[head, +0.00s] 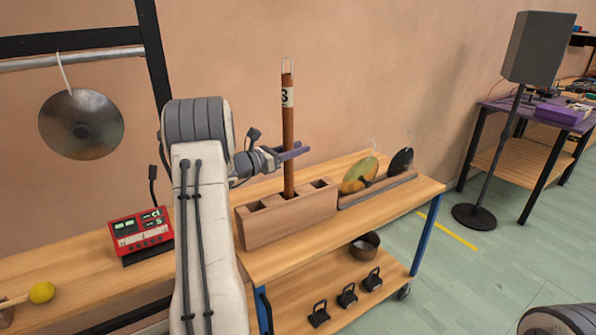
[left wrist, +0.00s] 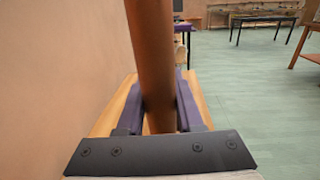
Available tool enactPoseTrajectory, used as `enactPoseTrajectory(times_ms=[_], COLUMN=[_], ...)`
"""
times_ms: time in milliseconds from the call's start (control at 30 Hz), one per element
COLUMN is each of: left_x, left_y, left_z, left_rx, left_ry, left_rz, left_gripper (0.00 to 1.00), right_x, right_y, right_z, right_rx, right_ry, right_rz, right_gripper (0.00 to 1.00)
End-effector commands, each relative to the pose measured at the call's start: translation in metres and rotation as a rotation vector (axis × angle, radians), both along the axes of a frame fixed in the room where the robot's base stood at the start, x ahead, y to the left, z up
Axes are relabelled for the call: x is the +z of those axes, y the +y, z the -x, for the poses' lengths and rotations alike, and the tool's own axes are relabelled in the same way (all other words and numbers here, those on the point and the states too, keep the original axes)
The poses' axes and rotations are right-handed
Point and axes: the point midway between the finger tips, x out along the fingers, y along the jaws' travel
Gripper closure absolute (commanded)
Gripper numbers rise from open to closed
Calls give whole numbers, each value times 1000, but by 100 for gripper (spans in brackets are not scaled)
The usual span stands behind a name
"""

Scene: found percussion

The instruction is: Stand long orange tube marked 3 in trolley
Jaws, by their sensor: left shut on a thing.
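The long orange-brown tube (head: 288,135) stands upright in the head view, with a wire loop on top and a pale label whose dark mark I cannot read surely. My left gripper (head: 294,152), with purple fingers, is shut on its middle. The tube also rises between the fingers in the left wrist view (left wrist: 152,60). Its lower end meets the middle slot of the wooden slotted block (head: 290,215) on the trolley (head: 425,190); how deep it sits is hidden. The slots on either side look empty. My right gripper is not in view.
A bowl (head: 364,246) and several dark weights (head: 346,296) are on the lower shelf. A red device (head: 140,232) stands left. A gong (head: 81,124) hangs at the upper left.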

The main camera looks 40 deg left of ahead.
Motion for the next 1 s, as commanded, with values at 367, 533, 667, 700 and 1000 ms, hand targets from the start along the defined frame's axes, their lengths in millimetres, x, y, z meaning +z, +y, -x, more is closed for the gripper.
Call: enactPoseTrajectory(times_ms=[367, 533, 667, 700, 1000], left_x=[-34, -56, -58, -58, -62], left_y=[-3, -3, -3, -3, -3], left_z=[-2, -2, -2, -2, -1], left_rx=[-4, -5, -4, -4, -4], left_ry=[-2, -4, -6, -6, -1], left_rz=[1, 1, -1, -1, -1], left_gripper=[100, 100, 100, 100, 35], right_x=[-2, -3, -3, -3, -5], right_y=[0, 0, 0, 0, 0], right_z=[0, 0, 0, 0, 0], right_rx=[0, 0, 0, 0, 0], right_ry=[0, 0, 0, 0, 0], right_rz=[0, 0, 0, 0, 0], right_gripper=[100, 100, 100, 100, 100])
